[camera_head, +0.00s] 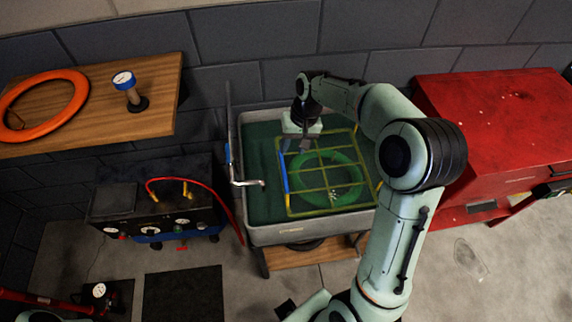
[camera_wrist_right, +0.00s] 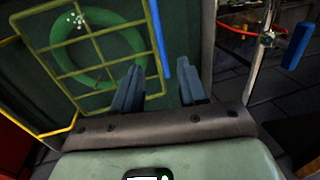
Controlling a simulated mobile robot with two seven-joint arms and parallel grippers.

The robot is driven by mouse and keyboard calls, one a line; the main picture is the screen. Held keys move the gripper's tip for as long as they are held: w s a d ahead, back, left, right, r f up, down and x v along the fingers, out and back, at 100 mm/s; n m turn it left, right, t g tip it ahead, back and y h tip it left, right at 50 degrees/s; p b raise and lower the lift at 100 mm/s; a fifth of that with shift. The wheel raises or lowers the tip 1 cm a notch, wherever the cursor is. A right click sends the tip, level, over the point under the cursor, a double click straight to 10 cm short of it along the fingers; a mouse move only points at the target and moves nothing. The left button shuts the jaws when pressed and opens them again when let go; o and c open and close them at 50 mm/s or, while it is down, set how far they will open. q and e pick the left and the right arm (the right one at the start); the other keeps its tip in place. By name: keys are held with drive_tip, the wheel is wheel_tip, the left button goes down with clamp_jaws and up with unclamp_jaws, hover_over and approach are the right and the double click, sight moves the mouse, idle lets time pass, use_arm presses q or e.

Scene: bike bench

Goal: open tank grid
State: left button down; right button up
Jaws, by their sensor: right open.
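The grey tank (camera_head: 256,237) holds green water. The tank grid (camera_head: 323,170), a yellow wire frame, lies across it and seems flat, with a green ring (camera_head: 349,196) showing beneath its bars. A blue handle bar (camera_head: 284,172) runs along the grid's left edge. My right gripper (camera_head: 293,147) is over the tank near the upper end of this bar. In the right wrist view my open, empty right gripper (camera_wrist_right: 159,86) points at the grid (camera_wrist_right: 97,78). The blue bar (camera_wrist_right: 158,42) shows beyond and between the fingertips; contact cannot be told. My left gripper is not in view.
A metal tap (camera_head: 248,183) sticks out over the tank's left side. A red cabinet (camera_head: 490,130) stands to the right. A wooden shelf (camera_head: 160,122) with an orange ring and gauge is at upper left. A dark gauge unit (camera_head: 150,215) stands left of the tank.

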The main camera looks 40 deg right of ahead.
sight(284, 172)
drive_tip(key=f, duration=0.3)
drive_tip(key=a+f, duration=0.1)
drive_tip(key=f, duration=0.3)
drive_tip(key=w+a+f, duration=0.1)
drive_tip(key=f, duration=0.3)
drive_tip(key=shift+f+b, duration=0.2)
drive_tip(key=shift+b, duration=0.1)
drive_tip(key=shift+c, duration=0.2)
clamp_jaws()
